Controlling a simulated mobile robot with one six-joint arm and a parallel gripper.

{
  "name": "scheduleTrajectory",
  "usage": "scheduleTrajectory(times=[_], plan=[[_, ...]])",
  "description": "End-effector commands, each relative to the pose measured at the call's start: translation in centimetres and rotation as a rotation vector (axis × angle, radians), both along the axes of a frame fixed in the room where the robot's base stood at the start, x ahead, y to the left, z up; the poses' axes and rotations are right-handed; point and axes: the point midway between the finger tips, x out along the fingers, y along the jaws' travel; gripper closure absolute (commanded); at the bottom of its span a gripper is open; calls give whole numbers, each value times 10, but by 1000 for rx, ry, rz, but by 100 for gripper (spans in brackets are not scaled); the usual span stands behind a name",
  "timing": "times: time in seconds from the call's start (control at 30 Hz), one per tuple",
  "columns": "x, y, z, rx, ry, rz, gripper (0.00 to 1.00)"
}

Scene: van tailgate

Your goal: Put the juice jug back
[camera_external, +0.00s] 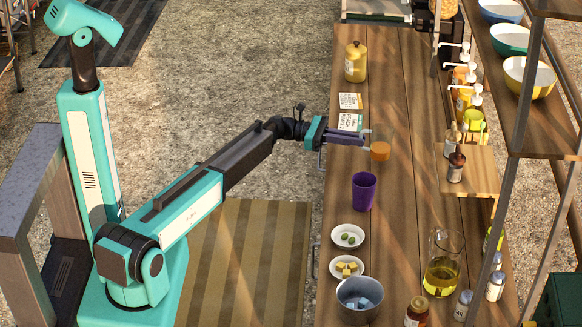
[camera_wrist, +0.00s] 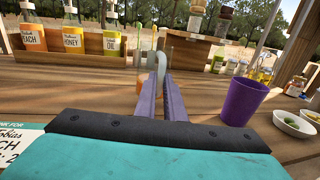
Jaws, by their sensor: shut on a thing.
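The juice jug (camera_external: 380,150) is a clear vessel with orange liquid low in it, over the left-middle part of the wooden counter. My gripper (camera_external: 366,138) reaches in from the left and is shut on it. In the wrist view the jug (camera_wrist: 141,84) is partly hidden behind my gripper (camera_wrist: 164,84). A pale curved handle (camera_wrist: 160,60) stands between the purple fingers. I cannot tell whether the jug's base touches the counter.
A purple cup (camera_external: 364,191) stands close in front of the jug. Small plates (camera_external: 333,244), a metal pot (camera_external: 341,299) and a larger jug of yellow liquid (camera_external: 443,275) lie nearer the camera. A yellow bottle (camera_external: 355,62), pump bottles (camera_external: 462,75) and a wooden stand (camera_external: 476,181) border the counter.

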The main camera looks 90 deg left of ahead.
Motion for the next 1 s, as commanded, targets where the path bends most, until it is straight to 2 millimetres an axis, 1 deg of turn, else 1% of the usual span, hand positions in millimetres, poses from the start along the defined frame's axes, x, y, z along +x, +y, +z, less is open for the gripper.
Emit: scheduleTrajectory(times=[0.2, 0.37, 0.6, 0.7, 0.8, 1.0], plan=[[1, 1, 1, 0, -2, 0, 100], [6, 7, 1, 0, -2, 0, 100], [6, 7, -24, -1, -1, 0, 100], [6, 7, -31, 0, -2, 0, 100], [6, 7, -35, 0, -2, 0, 100], [6, 7, -35, 1, -2, 0, 100]])
